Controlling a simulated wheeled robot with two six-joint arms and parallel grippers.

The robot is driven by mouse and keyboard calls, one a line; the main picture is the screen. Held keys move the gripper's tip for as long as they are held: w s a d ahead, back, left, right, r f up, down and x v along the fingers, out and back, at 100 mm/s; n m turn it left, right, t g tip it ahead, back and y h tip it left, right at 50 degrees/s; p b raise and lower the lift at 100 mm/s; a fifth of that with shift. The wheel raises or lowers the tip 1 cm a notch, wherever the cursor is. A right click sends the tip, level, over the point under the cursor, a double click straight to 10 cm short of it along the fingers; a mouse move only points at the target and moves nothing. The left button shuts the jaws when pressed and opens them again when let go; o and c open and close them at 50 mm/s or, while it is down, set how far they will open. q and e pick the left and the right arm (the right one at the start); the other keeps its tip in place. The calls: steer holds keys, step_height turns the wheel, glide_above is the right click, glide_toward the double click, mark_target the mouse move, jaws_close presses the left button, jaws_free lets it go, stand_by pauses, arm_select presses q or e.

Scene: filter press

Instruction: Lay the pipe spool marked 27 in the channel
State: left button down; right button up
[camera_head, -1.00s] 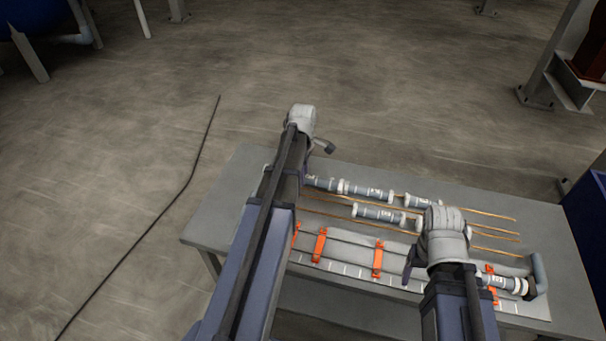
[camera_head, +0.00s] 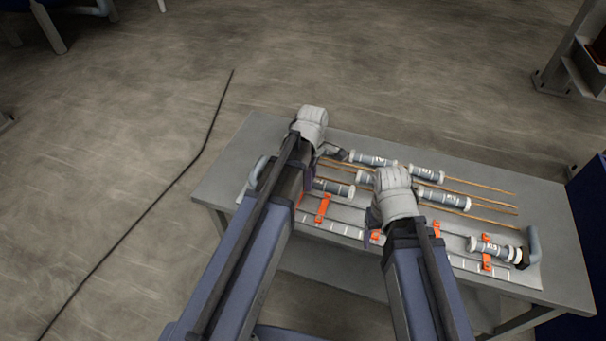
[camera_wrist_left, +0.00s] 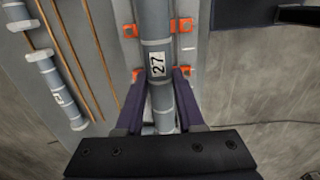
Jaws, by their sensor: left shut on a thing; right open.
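The grey pipe spool marked 27 (camera_wrist_left: 155,65) is between the two fingers of my left gripper (camera_wrist_left: 160,98) in the left wrist view, its label facing the camera. My left gripper is shut on it. The spool lies lengthwise along the channel, over orange clips (camera_wrist_left: 182,25); whether it touches the channel floor cannot be told. In the head view my left forearm and wrist mostly cover this gripper (camera_head: 306,182). The channel strip (camera_head: 455,240) runs along the table's near side. My right gripper (camera_head: 373,217) is open and empty near the channel's middle, partly hidden by its wrist.
Several other spools (camera_head: 372,159) lie on copper-coloured rods (camera_head: 470,181) behind the channel. Another spool (camera_head: 492,248) sits in the channel's right end beside a grey elbow (camera_head: 534,245). A second elbow (camera_head: 257,171) stands at the left end. The table's back right is clear.

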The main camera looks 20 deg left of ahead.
arm_select(q)
steer(key=shift+f, duration=0.15)
step_height(320, 180, down, 8)
steer(key=b, duration=0.8)
steer(key=shift+f+b, duration=0.15)
steer(key=shift+b, duration=0.15)
steer(key=shift+c, duration=2.2)
jaws_free()
step_height(320, 180, up, 8)
steer(key=p, duration=0.8)
